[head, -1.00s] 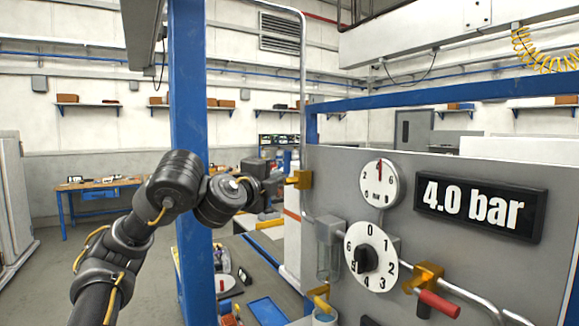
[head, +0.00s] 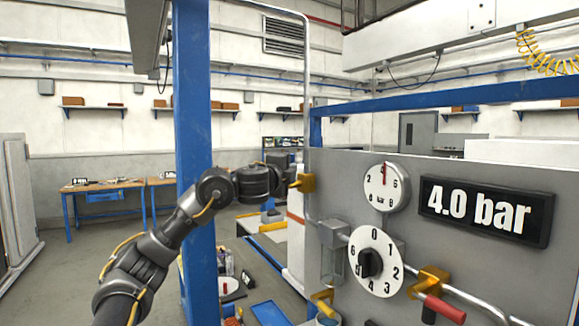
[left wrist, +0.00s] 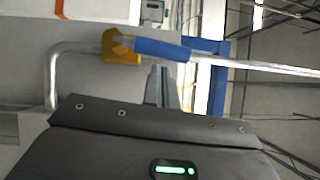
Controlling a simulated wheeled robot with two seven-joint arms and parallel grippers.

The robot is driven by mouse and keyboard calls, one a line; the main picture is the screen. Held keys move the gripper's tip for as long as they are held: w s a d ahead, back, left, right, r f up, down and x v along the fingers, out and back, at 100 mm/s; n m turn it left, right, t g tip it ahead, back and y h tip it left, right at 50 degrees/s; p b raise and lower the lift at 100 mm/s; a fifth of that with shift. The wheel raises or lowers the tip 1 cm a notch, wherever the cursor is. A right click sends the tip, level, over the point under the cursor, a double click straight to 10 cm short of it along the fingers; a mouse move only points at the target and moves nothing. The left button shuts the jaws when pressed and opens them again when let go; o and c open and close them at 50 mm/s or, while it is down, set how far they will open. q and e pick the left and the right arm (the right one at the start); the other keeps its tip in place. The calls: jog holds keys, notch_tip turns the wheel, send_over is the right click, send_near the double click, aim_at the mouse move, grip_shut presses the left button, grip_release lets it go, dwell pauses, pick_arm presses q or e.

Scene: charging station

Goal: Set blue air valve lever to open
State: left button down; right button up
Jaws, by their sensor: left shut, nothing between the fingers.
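The blue lever (left wrist: 162,49) is on a brass valve body (left wrist: 121,46) on a metal pipe (left wrist: 258,66) in the left wrist view. It points away from the body nearly along the pipe, slightly tilted. In the head view the brass valve body (head: 303,183) sits at the left edge of the grey panel; the lever is not clearly visible there. My left gripper (head: 284,168) is beside this valve, shut and empty. Its fingers (left wrist: 161,80) show just below the lever in the wrist view; I cannot tell whether they touch it. My right gripper is out of view.
The grey panel (head: 345,190) carries a gauge (head: 387,187), a numbered dial (head: 374,262), a 4.0 bar display (head: 484,211) and a red-handled valve (head: 443,308). A blue post (head: 193,110) stands just left of the panel, close behind my left arm.

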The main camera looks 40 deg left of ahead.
pick_arm(q)
jog(key=shift+w+a, duration=0.1)
jog(key=shift+a, duration=0.25)
jog(key=shift+w+a+r+n+g+p, duration=0.1)
jog(key=shift+a+r+n+g+p, duration=0.35)
jog(key=shift+p, duration=0.5)
jog(key=shift+a, duration=0.2)
jog(key=shift+r, duration=0.1)
